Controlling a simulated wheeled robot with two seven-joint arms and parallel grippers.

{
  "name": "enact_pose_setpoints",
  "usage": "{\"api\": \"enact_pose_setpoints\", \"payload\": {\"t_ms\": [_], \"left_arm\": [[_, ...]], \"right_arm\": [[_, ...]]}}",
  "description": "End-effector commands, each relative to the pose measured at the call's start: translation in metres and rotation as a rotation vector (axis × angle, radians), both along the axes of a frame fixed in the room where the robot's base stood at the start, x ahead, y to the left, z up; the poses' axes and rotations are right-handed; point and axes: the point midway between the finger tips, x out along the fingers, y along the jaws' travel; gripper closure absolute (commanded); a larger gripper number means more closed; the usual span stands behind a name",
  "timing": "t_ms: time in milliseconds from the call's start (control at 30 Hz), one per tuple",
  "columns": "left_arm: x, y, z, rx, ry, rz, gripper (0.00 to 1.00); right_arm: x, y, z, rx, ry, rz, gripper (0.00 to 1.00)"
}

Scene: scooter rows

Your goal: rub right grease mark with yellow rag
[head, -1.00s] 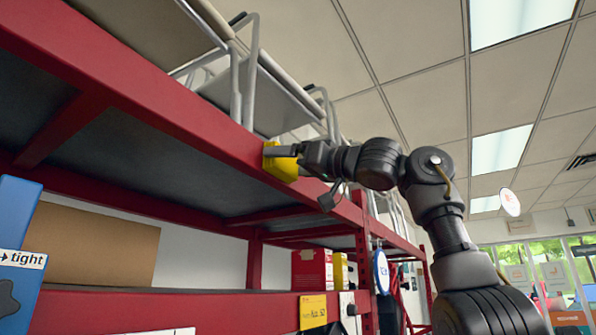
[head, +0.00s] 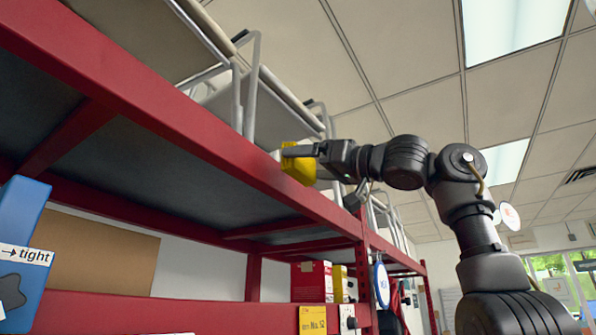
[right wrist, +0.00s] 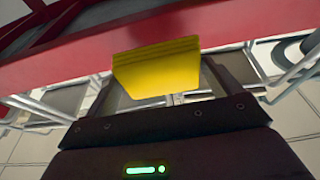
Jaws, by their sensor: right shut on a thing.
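The yellow rag (head: 299,165) is a block-like yellow piece held in my right gripper (head: 308,151), high up by the red shelf beam (head: 215,143). In the right wrist view the yellow rag (right wrist: 157,68) sits between the fingers of my right gripper (right wrist: 160,90), close to the red beam (right wrist: 110,45). I cannot tell whether the rag touches the beam. No grease mark can be made out in either view; the rag and gripper cover part of the beam. My left gripper is not in view.
White metal frames (head: 249,85) stand on top of the shelf. Below, the lower shelf holds a cardboard box (head: 95,250), a blue box (head: 22,235) and a red box (head: 311,281). The space right of the beam, below the ceiling, is open.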

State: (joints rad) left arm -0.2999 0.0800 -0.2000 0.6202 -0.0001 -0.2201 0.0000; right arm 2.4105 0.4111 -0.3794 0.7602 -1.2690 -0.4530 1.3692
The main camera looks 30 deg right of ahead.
Motion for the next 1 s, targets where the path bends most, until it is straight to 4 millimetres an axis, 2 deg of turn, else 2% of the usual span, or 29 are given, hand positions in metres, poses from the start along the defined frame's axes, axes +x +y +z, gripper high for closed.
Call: {"api": "enact_pose_setpoints", "payload": {"t_ms": [533, 800, 1000], "left_arm": [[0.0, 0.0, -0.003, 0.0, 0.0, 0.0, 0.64], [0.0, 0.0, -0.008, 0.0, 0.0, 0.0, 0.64], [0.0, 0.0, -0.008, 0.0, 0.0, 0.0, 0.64]], "right_arm": [[-0.009, -0.005, 0.0, 0.001, -0.001, 0.0, 0.28], [-0.028, -0.016, 0.0, 0.001, -0.002, 0.0, 0.28], [-0.032, -0.019, 0.0, 0.0, 0.0, 0.0, 0.28]]}}
